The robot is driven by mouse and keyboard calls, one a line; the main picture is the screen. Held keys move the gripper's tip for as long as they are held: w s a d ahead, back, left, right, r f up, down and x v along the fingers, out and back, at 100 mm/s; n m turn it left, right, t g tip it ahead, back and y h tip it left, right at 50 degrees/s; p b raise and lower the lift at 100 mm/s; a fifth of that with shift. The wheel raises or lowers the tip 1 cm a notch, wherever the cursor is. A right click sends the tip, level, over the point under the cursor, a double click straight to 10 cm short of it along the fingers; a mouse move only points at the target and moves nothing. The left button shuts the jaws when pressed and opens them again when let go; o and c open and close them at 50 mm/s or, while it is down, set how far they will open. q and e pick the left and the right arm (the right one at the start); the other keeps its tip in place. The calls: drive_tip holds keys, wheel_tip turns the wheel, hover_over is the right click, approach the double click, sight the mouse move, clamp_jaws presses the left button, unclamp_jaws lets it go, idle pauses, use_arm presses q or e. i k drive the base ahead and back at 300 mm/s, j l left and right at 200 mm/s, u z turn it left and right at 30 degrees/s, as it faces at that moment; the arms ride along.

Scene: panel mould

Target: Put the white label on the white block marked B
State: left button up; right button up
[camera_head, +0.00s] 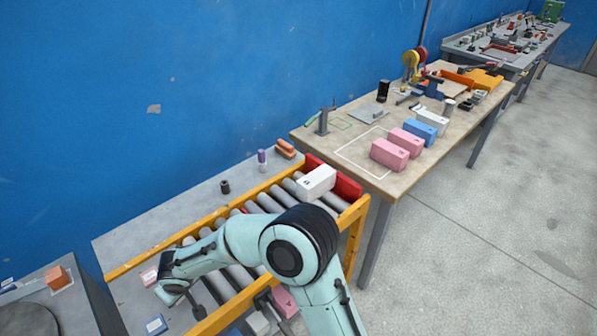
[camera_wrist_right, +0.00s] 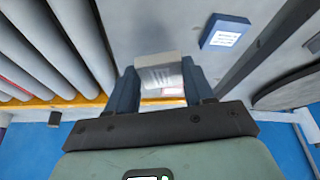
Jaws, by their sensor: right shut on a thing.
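My right gripper (camera_head: 168,286) hangs over the grey surface at the conveyor's left end. The label is hidden in the head view. A white block (camera_head: 317,180) with a dark letter, too small to read surely, sits on the roller conveyor. Another white block (camera_head: 431,121) stands on the wooden table in a row with blue and pink blocks; its mark is unreadable. My left gripper is not in view.
An orange piece (camera_head: 57,279) lies left.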

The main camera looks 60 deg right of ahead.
sight(317, 175)
drive_tip(key=k+l, duration=0.1)
drive_tip(key=l, duration=0.8)
drive_tip(key=k+l, duration=0.15)
drive_tip(key=l, duration=0.35)
drive_tip(key=k+l, duration=0.1)
drive_tip(key=l, duration=0.35)
